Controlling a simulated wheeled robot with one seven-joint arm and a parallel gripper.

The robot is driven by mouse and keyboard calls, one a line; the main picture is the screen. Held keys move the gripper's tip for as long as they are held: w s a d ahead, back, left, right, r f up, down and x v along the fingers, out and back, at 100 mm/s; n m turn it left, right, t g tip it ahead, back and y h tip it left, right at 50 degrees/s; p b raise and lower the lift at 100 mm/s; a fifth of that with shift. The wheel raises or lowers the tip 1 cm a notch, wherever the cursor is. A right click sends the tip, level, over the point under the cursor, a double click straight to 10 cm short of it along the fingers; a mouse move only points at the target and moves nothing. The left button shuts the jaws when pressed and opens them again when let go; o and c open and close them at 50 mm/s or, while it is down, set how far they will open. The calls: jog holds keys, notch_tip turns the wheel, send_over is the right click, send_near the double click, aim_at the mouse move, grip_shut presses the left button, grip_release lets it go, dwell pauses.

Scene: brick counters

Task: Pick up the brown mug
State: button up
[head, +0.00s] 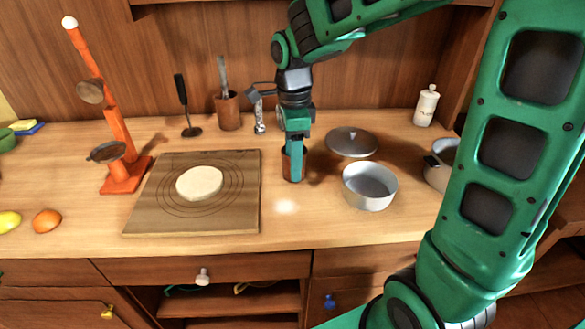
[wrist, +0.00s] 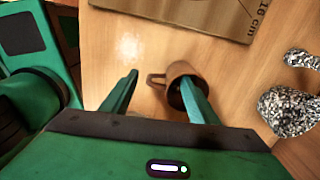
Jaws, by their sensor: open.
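The brown mug (head: 286,165) stands on the counter, right of the wooden board, partly covered by my gripper in the head view. In the wrist view the mug (wrist: 178,71) has its handle pointing left. My gripper (head: 296,172) points down at the mug. In the wrist view my gripper (wrist: 160,77) is open, with the handle between its two fingers. The left finger is clear of the mug, beyond the handle.
A wooden board (head: 240,215) with a pale dough disc (head: 200,183) lies to the left. A metal pot (head: 369,188) and a lid (head: 352,142) are close on the right. A utensil holder (head: 228,112) and a speckled grinder (head: 259,117) stand behind.

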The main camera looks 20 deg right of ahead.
jog(key=f, duration=0.4)
jog(key=shift+d+f, duration=0.15)
jog(key=shift+d, duration=0.1)
grip_shut()
jog(key=shift+r, duration=0.2)
